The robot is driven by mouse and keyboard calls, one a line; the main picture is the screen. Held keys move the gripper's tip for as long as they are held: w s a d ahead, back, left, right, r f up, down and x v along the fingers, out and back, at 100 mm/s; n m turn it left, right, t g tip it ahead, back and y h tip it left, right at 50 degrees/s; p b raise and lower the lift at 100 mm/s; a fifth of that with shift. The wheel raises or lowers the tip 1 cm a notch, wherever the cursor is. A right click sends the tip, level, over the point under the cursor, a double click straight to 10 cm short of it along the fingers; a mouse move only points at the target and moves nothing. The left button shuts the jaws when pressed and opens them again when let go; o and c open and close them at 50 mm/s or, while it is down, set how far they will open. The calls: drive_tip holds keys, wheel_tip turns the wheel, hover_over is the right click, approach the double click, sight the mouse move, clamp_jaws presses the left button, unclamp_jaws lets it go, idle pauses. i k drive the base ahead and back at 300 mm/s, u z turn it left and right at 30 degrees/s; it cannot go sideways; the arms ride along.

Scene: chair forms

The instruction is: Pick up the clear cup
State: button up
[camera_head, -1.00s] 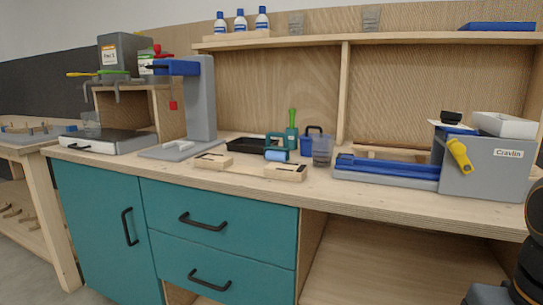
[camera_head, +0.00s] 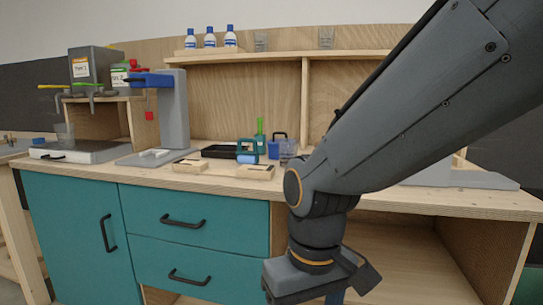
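Several clear cups show. One clear cup (camera_head: 288,149) stands on the workbench top, right of the small tools and close to my arm's edge in the picture. Two more clear cups, one left (camera_head: 262,41) and one right (camera_head: 327,39), stand on the upper shelf. Another clear cup (camera_head: 64,134) stands at the far left by the grey dispenser. My gripper (camera_head: 322,292) hangs low in front of the bench, below the worktop and away from all the cups. Its fingertips are cut off by the bottom edge, so its opening cannot be seen.
The workbench top (camera_head: 350,196) carries wooden blocks (camera_head: 255,171), a black tray (camera_head: 222,152) and a grey stand (camera_head: 174,110). White bottles (camera_head: 210,38) stand on the shelf. Teal drawers (camera_head: 200,215) are below. My arm hides much of the right side.

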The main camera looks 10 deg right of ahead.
sight(287, 148)
drive_tip(key=z, duration=0.05)
drive_tip(key=k, duration=0.65)
drive_tip(key=u, duration=0.7)
drive_tip(key=i, duration=1.1)
drive_tip(key=z, duration=0.2)
